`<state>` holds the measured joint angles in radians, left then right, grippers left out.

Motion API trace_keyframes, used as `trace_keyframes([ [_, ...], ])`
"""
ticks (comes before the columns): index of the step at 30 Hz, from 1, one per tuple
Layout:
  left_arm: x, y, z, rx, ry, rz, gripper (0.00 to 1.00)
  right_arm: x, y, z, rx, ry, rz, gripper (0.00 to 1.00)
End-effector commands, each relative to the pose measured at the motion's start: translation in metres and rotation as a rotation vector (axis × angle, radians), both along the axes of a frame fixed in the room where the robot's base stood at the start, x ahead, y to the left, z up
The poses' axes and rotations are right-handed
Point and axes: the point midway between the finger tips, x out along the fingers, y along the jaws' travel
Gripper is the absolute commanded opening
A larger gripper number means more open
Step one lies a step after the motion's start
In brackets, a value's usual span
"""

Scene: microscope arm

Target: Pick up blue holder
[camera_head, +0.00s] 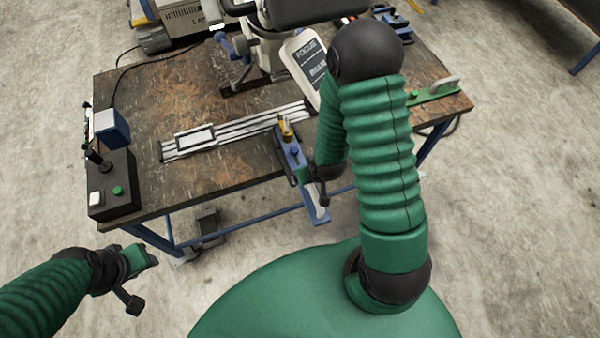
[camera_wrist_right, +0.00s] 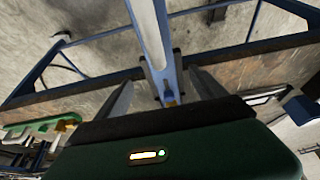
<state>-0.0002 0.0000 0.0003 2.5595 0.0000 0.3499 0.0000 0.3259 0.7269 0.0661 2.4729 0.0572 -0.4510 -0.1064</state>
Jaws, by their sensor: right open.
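The blue holder (camera_head: 294,158) is a long blue bar with a pale strip, lying across the front edge of the table, its near end sticking out past it. An orange piece shows at its far end. My right gripper (camera_head: 309,182) is right beside the holder at the table edge, partly hidden by my arm. In the right wrist view, the holder (camera_wrist_right: 148,28) runs between the two spread fingers of my right gripper (camera_wrist_right: 161,78), with gaps on both sides. My left gripper (camera_head: 139,279) is off the table at the lower left, and its finger opening is unclear.
The wooden table (camera_head: 140,92) carries a silver rail (camera_head: 235,128), a black control box (camera_head: 113,186) at the left and a microscope stand (camera_head: 268,55) at the back. A green part (camera_head: 432,94) lies at the right. The table's middle left is clear.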

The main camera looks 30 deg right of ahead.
Motion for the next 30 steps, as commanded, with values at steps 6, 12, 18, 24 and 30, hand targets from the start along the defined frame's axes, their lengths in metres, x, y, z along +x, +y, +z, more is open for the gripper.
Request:
trace_keyframes([
  [6,0.0,0.0,0.004,0.0,0.0,0.0,0.36,0.017,-0.004,-0.041,0.001,0.002,-0.001,0.8],
  [12,0.0,0.0,0.011,0.0,0.001,0.001,0.36,0.027,-0.006,-0.057,0.001,0.002,-0.001,0.8],
  [18,0.0,0.0,0.02,0.0,0.0,0.0,0.36,0.045,-0.01,-0.088,0.001,0.002,-0.002,0.8],
  [24,0.0,0.0,0.019,0.0,0.001,0.0,0.36,0.048,-0.011,-0.095,0.0,0.0,-0.001,0.8],
  [30,0.0,0.0,0.019,0.0,0.001,0.0,0.36,0.048,-0.011,-0.095,0.0,0.0,-0.001,0.63],
])
